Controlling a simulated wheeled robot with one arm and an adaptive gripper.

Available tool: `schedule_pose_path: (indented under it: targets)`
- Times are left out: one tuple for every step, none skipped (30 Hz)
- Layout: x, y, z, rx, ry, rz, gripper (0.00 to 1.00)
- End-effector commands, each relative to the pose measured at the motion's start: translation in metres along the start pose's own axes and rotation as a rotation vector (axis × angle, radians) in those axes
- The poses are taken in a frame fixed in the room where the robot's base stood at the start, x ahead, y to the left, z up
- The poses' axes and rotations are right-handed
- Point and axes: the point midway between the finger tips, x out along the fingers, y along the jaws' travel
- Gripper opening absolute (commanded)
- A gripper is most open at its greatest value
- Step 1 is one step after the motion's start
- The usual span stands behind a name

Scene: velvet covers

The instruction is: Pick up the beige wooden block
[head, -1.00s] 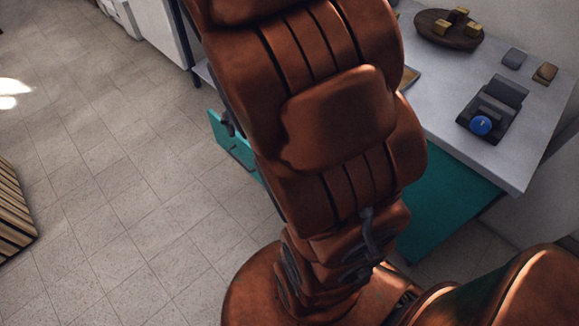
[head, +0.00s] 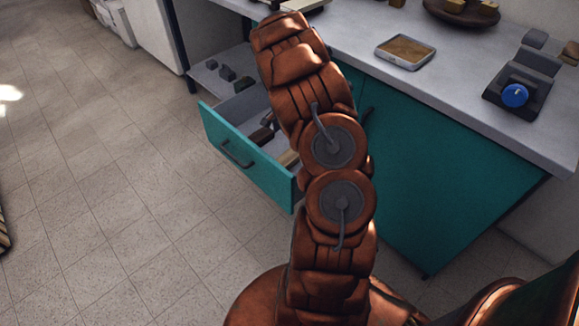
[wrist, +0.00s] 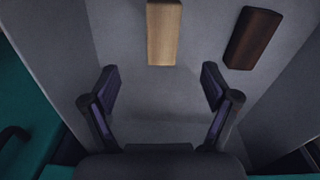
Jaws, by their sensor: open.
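The beige wooden block (wrist: 163,33) lies on the grey floor of the open drawer, at the top middle of the wrist view. My gripper (wrist: 158,88) is open and empty, with its two fingers spread. The block lies ahead of the fingertips, roughly in line with the gap between them and apart from both. In the head view a pale piece of the beige block (head: 287,158) shows in the drawer beside my arm.
A dark brown block (wrist: 253,38) lies right of the beige one. The teal drawer (head: 240,152) stands open, its walls close on both sides.

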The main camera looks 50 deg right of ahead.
Motion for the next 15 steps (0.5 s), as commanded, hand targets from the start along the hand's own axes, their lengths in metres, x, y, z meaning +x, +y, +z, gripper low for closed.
schedule_pose_path:
  targets:
    - [0.023,0.000,-0.005,0.020,-0.008,-0.004,0.86]
    - [0.029,-0.001,-0.008,0.032,-0.011,-0.007,0.86]
    - [0.036,-0.002,-0.011,0.044,-0.013,-0.013,0.86]
    - [0.041,-0.003,-0.013,0.052,-0.014,-0.018,0.86]
    - [0.044,-0.004,-0.015,0.058,-0.015,-0.021,0.86]
    - [0.048,-0.005,-0.016,0.066,-0.017,-0.024,0.86]
    - [0.050,-0.005,-0.017,0.071,-0.019,-0.026,0.86]
    - [0.053,-0.005,-0.018,0.074,-0.020,-0.027,0.86]
    - [0.056,-0.005,-0.018,0.077,-0.021,-0.028,0.86]
    - [0.059,-0.005,-0.018,0.078,-0.022,-0.028,0.86]
    - [0.061,-0.005,-0.018,0.078,-0.022,-0.027,0.86]
    - [0.066,-0.005,-0.017,0.078,-0.023,-0.026,0.86]
    - [0.069,-0.005,-0.017,0.077,-0.023,-0.026,0.86]
    - [0.072,-0.005,-0.017,0.076,-0.023,-0.025,0.86]
    - [0.075,-0.005,-0.016,0.076,-0.023,-0.025,0.86]
